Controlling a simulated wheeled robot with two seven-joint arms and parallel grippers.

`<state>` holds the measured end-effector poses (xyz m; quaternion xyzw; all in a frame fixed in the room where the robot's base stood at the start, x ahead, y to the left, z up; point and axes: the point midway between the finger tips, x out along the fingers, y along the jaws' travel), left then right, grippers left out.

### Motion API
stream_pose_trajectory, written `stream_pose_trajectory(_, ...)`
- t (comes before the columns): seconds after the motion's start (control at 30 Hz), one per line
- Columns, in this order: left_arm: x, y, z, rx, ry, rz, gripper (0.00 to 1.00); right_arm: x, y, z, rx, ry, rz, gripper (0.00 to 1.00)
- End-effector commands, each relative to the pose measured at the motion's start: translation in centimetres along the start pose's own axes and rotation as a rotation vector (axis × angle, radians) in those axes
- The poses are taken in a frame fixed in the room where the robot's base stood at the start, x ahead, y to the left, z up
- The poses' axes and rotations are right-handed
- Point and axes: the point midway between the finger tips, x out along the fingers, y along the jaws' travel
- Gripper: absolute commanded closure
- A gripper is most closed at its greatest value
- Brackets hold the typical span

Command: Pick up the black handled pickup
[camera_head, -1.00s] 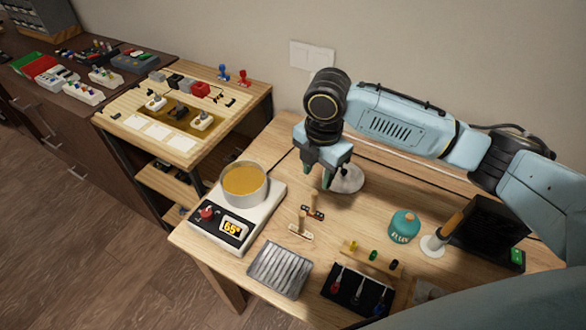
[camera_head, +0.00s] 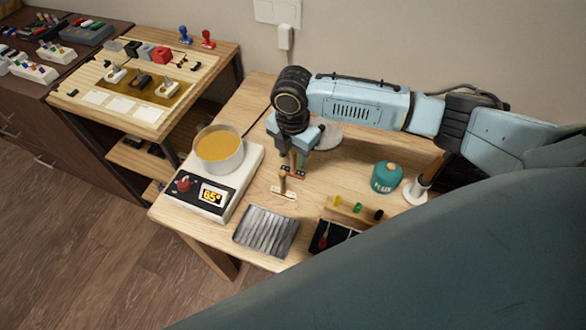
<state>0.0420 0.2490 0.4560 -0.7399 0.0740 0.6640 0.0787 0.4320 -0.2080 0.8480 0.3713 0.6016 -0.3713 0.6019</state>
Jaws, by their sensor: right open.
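The black handled pickup (camera_head: 293,173) lies on the wooden table, a small dark bar with an upright handle, partly hidden by my gripper. My right gripper (camera_head: 292,160) comes down over it from above, its open fingers around or just beside the handle; I cannot tell whether they touch it. A similar white pickup (camera_head: 284,193) with a wooden handle lies just in front of it. My left gripper is not in view.
A hot plate (camera_head: 219,198) with a pot of amber liquid (camera_head: 219,148) stands left. A ridged metal tray (camera_head: 266,232) lies in front. A round grey disc (camera_head: 326,134) is behind my gripper.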

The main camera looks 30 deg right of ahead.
Motion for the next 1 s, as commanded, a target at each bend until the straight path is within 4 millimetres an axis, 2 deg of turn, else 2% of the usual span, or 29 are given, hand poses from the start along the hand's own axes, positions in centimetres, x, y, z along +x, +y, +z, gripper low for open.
stream_pose_trajectory(0.03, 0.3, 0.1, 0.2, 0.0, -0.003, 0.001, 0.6, 1.1, -0.1, -0.1, 0.0, 0.001, -0.004, 0.59)
stream_pose_trajectory(0.1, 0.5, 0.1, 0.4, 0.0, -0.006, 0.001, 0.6, 1.9, -0.1, -0.1, -0.002, 0.001, -0.003, 0.59)
stream_pose_trajectory(0.37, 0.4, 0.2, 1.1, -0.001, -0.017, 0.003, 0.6, 2.1, -0.1, 0.0, -0.001, 0.0, -0.001, 0.6)
stream_pose_trajectory(0.67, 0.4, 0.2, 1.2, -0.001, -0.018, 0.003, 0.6, 2.1, -0.1, 0.0, -0.001, 0.0, 0.0, 0.99)
stream_pose_trajectory(0.9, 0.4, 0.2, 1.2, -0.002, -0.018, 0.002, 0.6, 2.0, 0.0, 0.0, -0.001, -0.001, 0.0, 1.0)
stream_pose_trajectory(1.0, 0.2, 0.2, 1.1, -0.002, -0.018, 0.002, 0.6, 1.4, 0.0, 0.0, -0.002, 0.0, 0.002, 1.0)
